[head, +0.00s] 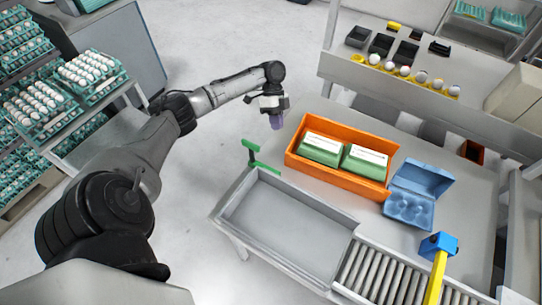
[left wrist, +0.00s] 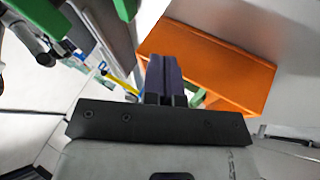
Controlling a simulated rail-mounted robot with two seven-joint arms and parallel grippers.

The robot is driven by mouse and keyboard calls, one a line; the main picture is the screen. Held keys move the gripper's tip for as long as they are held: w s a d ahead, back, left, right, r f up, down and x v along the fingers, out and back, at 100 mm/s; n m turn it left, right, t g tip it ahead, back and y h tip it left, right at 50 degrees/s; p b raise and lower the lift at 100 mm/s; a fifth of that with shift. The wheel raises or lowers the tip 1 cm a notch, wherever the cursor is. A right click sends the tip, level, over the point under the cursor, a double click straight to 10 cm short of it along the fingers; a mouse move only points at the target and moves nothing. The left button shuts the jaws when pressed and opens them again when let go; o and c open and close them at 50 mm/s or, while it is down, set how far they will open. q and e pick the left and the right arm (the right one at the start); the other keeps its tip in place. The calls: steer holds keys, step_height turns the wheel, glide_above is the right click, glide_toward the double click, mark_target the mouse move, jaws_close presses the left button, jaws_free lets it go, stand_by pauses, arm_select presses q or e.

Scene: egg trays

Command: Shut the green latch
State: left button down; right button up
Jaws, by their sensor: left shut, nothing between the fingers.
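The green latch (head: 257,157) stands at the table's far left edge, by the back corner of the grey tray. It has an upright post with a crossbar on top and a low arm along the edge. My left gripper (head: 275,119), with purple fingers, is shut and empty. In the head view it appears above and to the right of the latch, apart from it, near the orange crate's left end. The left wrist view shows its shut fingers (left wrist: 164,80) in front of the orange crate (left wrist: 215,62). Green parts there are too partial to identify. My right gripper is out of view.
The orange crate (head: 290,158) holds two green cartons (head: 321,149). An open blue egg carton (head: 411,200) lies to its right. The grey tray (head: 225,214) and a roller conveyor (head: 374,270) are nearer. A yellow-handled blue tool (head: 439,245) stands by the conveyor.

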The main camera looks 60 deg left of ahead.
arm_select(q)
steer(key=x, duration=1)
steer(key=shift+s+a+f+b, duration=0.1)
steer(key=shift+s+f+b, duration=0.05)
steer(key=shift+s+b, duration=0.25)
steer(key=shift+s+d, duration=0.5)
steer(key=shift+s, duration=0.35)
steer(key=shift+s+d+p, duration=0.3)
steer(key=shift+s+d, duration=0.25)
steer(key=shift+s, duration=0.2)
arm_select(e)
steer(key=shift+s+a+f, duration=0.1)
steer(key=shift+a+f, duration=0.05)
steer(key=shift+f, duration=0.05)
arm_select(q)
steer(key=shift+m, duration=0.3)
